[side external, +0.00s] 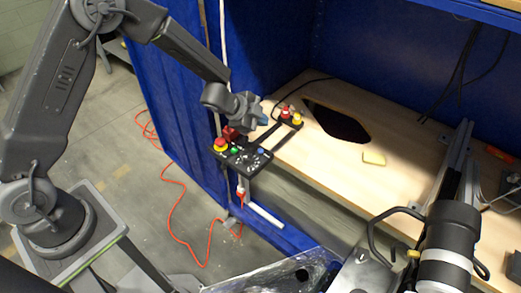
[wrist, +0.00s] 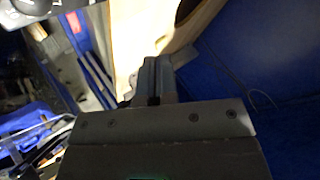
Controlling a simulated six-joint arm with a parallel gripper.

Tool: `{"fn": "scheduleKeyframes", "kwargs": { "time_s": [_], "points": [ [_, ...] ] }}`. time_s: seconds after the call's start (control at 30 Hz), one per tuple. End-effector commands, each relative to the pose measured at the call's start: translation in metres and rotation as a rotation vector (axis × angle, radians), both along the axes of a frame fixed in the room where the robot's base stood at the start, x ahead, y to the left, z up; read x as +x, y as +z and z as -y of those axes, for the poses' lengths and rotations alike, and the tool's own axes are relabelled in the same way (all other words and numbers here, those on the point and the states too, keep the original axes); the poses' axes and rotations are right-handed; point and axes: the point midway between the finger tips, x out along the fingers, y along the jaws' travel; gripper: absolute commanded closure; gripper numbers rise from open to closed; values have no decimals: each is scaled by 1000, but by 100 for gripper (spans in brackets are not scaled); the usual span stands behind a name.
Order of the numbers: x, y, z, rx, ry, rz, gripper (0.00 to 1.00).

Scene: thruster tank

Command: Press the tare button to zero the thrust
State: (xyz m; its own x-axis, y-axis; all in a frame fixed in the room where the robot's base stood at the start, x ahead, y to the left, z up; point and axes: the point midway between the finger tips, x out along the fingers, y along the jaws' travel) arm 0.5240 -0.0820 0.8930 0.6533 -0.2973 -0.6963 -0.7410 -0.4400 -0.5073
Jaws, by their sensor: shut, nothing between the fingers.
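A black control panel (side external: 240,157) stands out from the front of the wooden bench in the side view. I cannot read any label, so I cannot tell which one is the tare button. My gripper (side external: 264,121) is shut and empty, above and behind the panel, apart from its buttons as far as I can tell. In the wrist view, my closed fingers (wrist: 154,78) point toward the bench edge. The panel's buttons are not clear there.
A smaller black box with red and yellow buttons (side external: 290,116) lies just right of my gripper. The wooden bench top (side external: 340,172) has a dark opening (side external: 338,122) and a small pale block (side external: 374,158). Blue walls (side external: 272,62) enclose it. An orange cable (side external: 178,215) runs along the floor.

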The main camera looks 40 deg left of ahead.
Motion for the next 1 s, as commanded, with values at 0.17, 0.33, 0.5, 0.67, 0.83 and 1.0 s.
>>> {"fn": "scheduleKeyframes", "kwargs": {
  "time_s": [0.17, 0.33, 0.5, 0.67, 0.83, 1.0],
  "points": [
    [0, -3, 0, 0, 2, -2, 100],
    [-1, -18, -1, -1, 3, -5, 100],
    [-1, -42, -1, -1, 4, -5, 100],
    [-1, -63, -1, 1, 5, -3, 100],
    [0, -79, -1, 0, 3, -3, 100],
    [0, -87, -1, 0, 3, -1, 100]
  ]
}}
